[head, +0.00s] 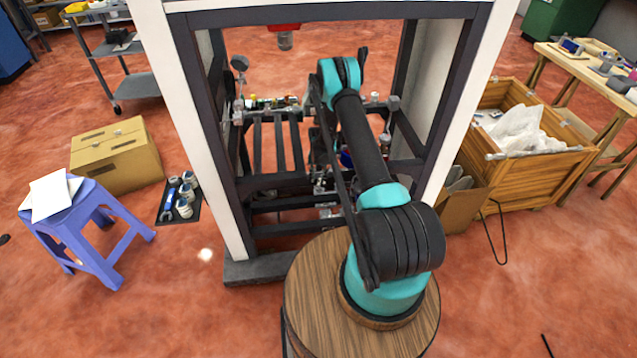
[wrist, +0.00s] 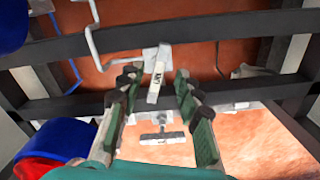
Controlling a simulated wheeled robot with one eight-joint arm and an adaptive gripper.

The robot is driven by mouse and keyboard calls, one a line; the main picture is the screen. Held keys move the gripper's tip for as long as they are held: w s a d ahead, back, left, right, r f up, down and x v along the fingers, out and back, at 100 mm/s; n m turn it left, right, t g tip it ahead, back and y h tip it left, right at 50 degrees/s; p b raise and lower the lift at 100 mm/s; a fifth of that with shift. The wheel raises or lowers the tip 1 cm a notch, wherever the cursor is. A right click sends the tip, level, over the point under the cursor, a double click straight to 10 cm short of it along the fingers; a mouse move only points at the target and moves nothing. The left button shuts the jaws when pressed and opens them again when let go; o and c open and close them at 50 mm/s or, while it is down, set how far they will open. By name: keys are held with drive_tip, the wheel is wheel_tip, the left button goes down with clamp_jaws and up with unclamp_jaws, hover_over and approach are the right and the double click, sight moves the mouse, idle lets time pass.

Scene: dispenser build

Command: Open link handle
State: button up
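In the wrist view a pale grey handle-like lever (wrist: 160,63) with a small marked label hangs in front of a dark crossbar. I take it as the link handle, though its marking is too blurred to read. My gripper (wrist: 155,82) is open, with one green-padded finger on each side of the lever and gaps showing at both sides. A grey T-shaped piece (wrist: 161,136) shows lower down between the fingers. In the head view my arm reaches into the dark frame and hides most of the gripper and the lever.
The dark frame (head: 187,80) with white posts surrounds my arm. Dark crossbars (wrist: 60,47) and a bent light rod (wrist: 93,30) lie close to the fingers. Blue and red parts (wrist: 62,140) sit at lower left. A blue stool (head: 88,215) and a wooden crate (head: 535,170) stand outside.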

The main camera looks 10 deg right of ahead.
sight(318, 185)
wheel_tip(318, 185, up, 8)
drive_tip(key=shift+r, duration=0.25)
idle(0.5)
